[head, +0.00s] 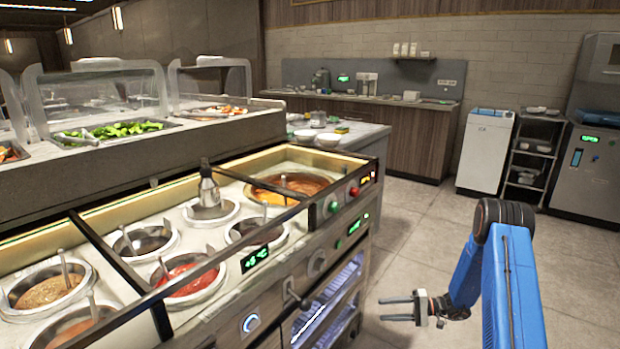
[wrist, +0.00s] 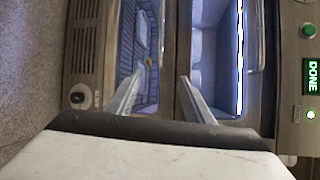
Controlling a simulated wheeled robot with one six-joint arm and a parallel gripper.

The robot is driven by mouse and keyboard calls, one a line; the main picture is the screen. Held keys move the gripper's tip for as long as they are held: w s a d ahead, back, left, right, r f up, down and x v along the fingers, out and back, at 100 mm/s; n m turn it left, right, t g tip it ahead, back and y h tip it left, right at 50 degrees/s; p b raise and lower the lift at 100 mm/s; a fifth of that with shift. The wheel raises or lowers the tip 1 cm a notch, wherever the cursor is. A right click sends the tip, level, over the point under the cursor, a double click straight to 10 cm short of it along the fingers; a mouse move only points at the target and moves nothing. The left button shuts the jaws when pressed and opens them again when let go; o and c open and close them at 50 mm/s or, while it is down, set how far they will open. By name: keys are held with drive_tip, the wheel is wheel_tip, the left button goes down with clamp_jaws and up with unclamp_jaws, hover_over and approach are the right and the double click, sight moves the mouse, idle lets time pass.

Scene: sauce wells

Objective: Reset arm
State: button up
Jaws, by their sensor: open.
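My gripper (head: 398,309) is at the lower right in the head view, at the end of my blue arm. Its two fingers are apart and point left toward the counter front, with nothing between them. In the wrist view, my gripper (wrist: 158,88) also shows its two fingers spread, with lit glass-fronted compartments of the counter beyond them. No object is held.
The sauce counter (head: 290,290) stands left of my gripper, with several sauce wells and a metal bottle (head: 208,187) on top. A salad bar (head: 200,135) is behind it. A white cabinet (head: 485,150) and a shelf cart (head: 530,165) stand at the back. Open floor (head: 425,225) lies between.

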drive_tip(key=s+a+r+n+g+h, duration=0.1)
drive_tip(key=s+a+r+h, duration=0.1)
drive_tip(key=s+r, duration=0.55)
drive_tip(key=s+a+r+n+g+h, duration=0.25)
drive_tip(key=s+r, duration=0.25)
drive_tip(key=r, duration=0.6)
drive_tip(key=s+a+r+g+h, duration=0.1)
drive_tip(key=s+a+r+h, duration=0.15)
drive_tip(key=s+r, duration=0.55)
drive_tip(key=s+d+r+t+h, duration=0.2)
drive_tip(key=s+r+h, duration=0.1)
drive_tip(key=s, duration=0.5)
drive_tip(key=s+d+r+t+h, duration=0.2)
drive_tip(key=s+r, duration=0.3)
drive_tip(key=s, duration=0.4)
drive_tip(key=s+d+r+t+h, duration=0.2)
drive_tip(key=s+r, duration=0.3)
drive_tip(key=s, duration=0.4)
drive_tip(key=shift+d+t+h, duration=0.3)
drive_tip(key=shift+t+h, duration=0.25)
drive_tip(key=shift+h, duration=0.35)
